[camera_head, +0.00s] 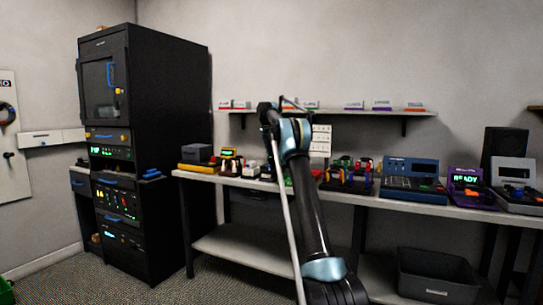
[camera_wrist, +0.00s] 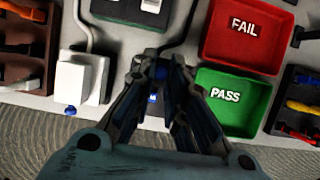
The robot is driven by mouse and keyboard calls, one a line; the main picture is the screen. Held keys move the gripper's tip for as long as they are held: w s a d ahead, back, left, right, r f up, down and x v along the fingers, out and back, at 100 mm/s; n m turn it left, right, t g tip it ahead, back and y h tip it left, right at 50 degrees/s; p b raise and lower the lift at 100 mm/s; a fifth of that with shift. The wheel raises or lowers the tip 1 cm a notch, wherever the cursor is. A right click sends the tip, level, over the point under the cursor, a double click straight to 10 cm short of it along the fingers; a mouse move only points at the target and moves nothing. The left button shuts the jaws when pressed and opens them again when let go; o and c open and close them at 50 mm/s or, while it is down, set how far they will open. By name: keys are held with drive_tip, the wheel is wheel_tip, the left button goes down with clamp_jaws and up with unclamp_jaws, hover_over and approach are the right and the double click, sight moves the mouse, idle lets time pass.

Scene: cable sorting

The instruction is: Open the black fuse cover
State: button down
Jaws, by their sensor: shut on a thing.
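My gripper (camera_wrist: 160,62) is over the workbench in the wrist view, with its fingertips close together on something small and dark. The fingers hide most of that piece, so I cannot tell whether it is the black fuse cover. A thin black cable (camera_wrist: 188,28) runs up from beside the fingertips. A dark device (camera_wrist: 112,12) with a light label lies just beyond them. A small white piece with blue (camera_wrist: 152,97) shows between the fingers. In the head view my arm hides the gripper and the bench behind it.
A red FAIL tray (camera_wrist: 265,38) and a green PASS tray (camera_wrist: 248,85) lie right of my gripper. A dark tool tray (camera_wrist: 300,105) is farther right. A white block (camera_wrist: 75,82) with a cable stands left. A wall shelf (camera_head: 370,112) hangs above the bench (camera_head: 230,180).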

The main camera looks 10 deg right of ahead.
drive_tip(key=shift+w+a, duration=0.2)
drive_tip(key=shift+a, duration=0.05)
drive_tip(key=c, duration=1.6)
unclamp_jaws()
drive_tip(key=shift+o, duration=0.2)
drive_tip(key=shift+d, duration=0.1)
drive_tip(key=shift+s, duration=0.1)
drive_tip(key=shift+r, duration=0.1)
drive_tip(key=v, duration=1.1)
drive_tip(key=shift+r, duration=0.35)
